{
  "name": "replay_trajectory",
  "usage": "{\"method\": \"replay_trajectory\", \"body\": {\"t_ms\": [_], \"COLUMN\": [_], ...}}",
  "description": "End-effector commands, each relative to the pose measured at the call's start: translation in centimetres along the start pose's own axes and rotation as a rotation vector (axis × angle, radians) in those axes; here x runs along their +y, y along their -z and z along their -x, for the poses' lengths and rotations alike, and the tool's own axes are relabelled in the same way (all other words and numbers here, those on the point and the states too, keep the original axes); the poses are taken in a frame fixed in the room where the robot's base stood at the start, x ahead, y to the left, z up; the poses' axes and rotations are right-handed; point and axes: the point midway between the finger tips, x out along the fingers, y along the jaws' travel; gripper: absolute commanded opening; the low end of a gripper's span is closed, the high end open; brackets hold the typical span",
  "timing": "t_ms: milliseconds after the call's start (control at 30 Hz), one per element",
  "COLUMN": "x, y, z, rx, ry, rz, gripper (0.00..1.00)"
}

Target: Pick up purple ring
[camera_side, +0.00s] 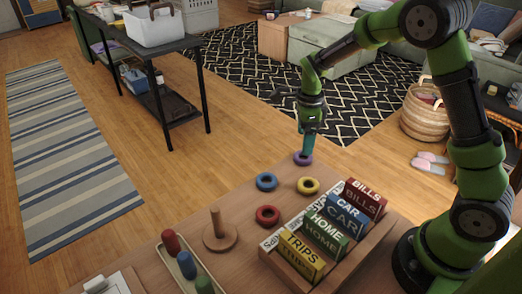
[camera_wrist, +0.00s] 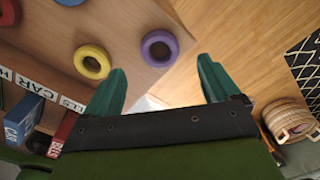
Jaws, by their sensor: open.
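The purple ring (camera_side: 303,159) lies flat near the far edge of the wooden table. My gripper (camera_side: 305,152) is at the ring in the side view, and its fingers hide part of it. In the wrist view the purple ring (camera_wrist: 160,48) lies beyond the fingertips, between their lines, and looks apart from them. My gripper's two teal fingers (camera_wrist: 162,75) are spread open with nothing between them.
Near the ring lie a yellow ring (camera_side: 308,186), a blue ring (camera_side: 266,181) and a red ring (camera_side: 268,215). A wooden peg stand (camera_side: 220,238) is at the left. A wooden organizer with labelled boxes (camera_side: 325,232) stands at the right. The table edge is close to the purple ring.

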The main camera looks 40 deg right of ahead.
Motion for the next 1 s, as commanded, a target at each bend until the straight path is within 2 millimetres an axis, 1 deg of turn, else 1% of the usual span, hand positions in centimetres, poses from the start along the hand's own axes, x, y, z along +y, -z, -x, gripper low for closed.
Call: {"method": "replay_trajectory", "body": {"t_ms": [33, 167, 400, 500, 600, 767, 800, 867, 1000], "x": [0.0, 0.0, 0.1, 0.1, 0.0, 0.0, 0.0, 0.0, 0.0], "y": [0.1, 0.1, 0.1, 0.1, 0.1, 0.1, 0.1, 0.1, 0.1], "z": [-0.5, -1.2, -4.7, -5.7, -6.0, -6.0, -6.0, -6.0, -6.0], "rx": [0.001, 0.001, 0.001, 0.001, 0.000, -0.001, -0.001, -0.001, -0.001], "ry": [-0.002, -0.002, -0.004, -0.002, 0.000, 0.000, 0.000, 0.000, 0.000], "rz": [-0.002, -0.002, -0.002, -0.001, 0.000, 0.000, 0.000, 0.000, 0.000], "gripper": [0.89, 0.89, 0.89, 0.89, 0.89, 0.89, 0.86, 0.77, 0.56]}}
